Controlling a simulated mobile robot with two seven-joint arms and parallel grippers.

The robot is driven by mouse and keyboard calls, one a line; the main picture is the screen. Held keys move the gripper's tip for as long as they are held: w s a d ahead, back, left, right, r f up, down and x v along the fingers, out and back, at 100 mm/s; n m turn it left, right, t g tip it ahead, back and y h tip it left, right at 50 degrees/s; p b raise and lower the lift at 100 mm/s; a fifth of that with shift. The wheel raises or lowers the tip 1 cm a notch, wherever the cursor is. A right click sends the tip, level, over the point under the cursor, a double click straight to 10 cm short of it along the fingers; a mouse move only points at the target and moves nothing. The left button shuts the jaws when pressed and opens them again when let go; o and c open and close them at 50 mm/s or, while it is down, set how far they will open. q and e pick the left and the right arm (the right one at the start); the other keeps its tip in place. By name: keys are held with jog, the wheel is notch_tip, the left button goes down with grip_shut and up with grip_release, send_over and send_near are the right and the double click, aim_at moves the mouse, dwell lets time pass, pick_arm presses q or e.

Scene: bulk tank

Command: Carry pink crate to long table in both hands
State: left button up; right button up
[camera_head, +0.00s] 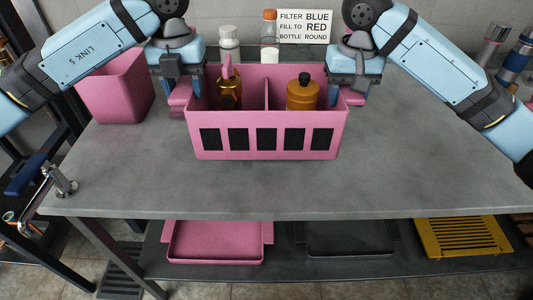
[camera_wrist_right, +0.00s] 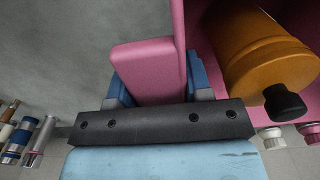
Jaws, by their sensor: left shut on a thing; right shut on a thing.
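The pink crate (camera_head: 268,147) stands upright on or just above the grey table (camera_head: 400,170); I cannot tell whether it touches. It has a middle divider and dark slots in its front. An amber bottle (camera_head: 229,95) with a pink top is in its left compartment. An orange-brown bottle (camera_head: 303,94) with a black cap is in its right compartment, and it also shows in the right wrist view (camera_wrist_right: 262,55). My left gripper (camera_head: 181,92) is shut on the crate's left handle. My right gripper (camera_head: 354,90) is shut on the right handle (camera_wrist_right: 146,68).
A pink bin (camera_head: 116,88) stands at the left. White-capped and orange-capped bottles (camera_head: 270,35) and a sign (camera_head: 304,27) are behind the crate. A tap (camera_head: 58,182) is at the front left. Trays (camera_head: 215,242) lie on the lower shelf. The tabletop before the crate is clear.

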pick_arm(q)
jog(key=shift+a+f, duration=0.1)
pick_arm(e)
jog(key=shift+d+f, duration=0.15)
